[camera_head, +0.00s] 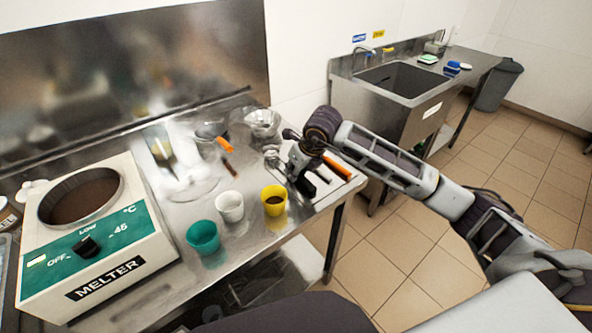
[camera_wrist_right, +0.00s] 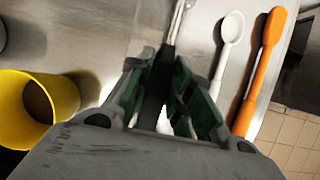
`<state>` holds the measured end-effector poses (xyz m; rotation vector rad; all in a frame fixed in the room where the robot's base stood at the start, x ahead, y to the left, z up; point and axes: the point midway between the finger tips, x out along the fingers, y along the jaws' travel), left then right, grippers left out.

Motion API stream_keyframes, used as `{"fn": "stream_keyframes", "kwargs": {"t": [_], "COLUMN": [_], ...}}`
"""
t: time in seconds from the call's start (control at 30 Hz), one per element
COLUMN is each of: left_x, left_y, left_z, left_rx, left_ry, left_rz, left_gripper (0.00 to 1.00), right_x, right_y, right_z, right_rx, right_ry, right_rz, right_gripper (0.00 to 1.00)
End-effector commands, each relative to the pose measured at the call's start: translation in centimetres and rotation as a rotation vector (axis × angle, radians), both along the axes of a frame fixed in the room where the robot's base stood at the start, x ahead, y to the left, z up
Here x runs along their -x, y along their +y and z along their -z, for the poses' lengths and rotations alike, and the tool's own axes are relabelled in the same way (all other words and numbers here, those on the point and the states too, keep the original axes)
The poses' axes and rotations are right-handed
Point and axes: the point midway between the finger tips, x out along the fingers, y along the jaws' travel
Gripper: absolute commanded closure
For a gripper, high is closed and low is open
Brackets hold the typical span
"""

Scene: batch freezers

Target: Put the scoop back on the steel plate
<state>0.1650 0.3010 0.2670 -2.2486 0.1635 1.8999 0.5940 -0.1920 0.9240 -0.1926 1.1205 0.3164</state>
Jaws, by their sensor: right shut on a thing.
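My right gripper (camera_head: 301,180) is over the right end of the steel table. In the right wrist view its fingers (camera_wrist_right: 165,85) are shut on the dark handle of the scoop (camera_wrist_right: 168,55), whose thin metal part runs up out of the picture. In the head view the scoop's metal head (camera_head: 271,154) seems to show just left of the gripper. The steel plate (camera_wrist_right: 249,62) lies beside the gripper, with a white spoon (camera_wrist_right: 230,32) and an orange spoon (camera_wrist_right: 262,65) on it. I cannot tell whether the scoop touches the plate. My left gripper is out of view.
A yellow cup (camera_head: 274,200), a white cup (camera_head: 229,206) and a green cup (camera_head: 203,237) stand left of the gripper. A metal bowl (camera_head: 262,122) is behind. The melter (camera_head: 95,240) fills the table's left. A sink (camera_head: 400,78) stands beyond a gap at right.

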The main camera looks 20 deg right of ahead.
Motion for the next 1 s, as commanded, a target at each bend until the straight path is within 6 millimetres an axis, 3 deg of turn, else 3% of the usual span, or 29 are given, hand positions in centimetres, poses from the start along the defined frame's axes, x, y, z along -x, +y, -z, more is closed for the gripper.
{"fn": "stream_keyframes", "kwargs": {"t": [0.13, 0.17, 0.3, 0.83, 1.0], "left_x": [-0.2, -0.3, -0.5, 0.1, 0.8], "left_y": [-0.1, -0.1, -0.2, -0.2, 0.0], "left_z": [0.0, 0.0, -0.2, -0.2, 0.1], "left_rx": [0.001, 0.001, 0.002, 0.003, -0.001], "left_ry": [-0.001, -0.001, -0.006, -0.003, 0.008], "left_rz": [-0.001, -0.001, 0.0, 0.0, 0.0], "left_gripper": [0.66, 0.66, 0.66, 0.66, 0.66], "right_x": [0.0, 0.0, 0.0, 0.0, 0.6], "right_y": [0.0, 0.0, 0.0, 0.0, -0.3], "right_z": [0.1, 0.1, 0.1, -0.2, -1.6], "right_rx": [0.0, 0.0, 0.0, 0.0, 0.0], "right_ry": [-0.001, 0.0, 0.0, 0.0, -0.001], "right_rz": [0.0, 0.0, 0.0, 0.0, 0.001], "right_gripper": [1.0, 0.75, 0.58, 0.58, 0.58]}}
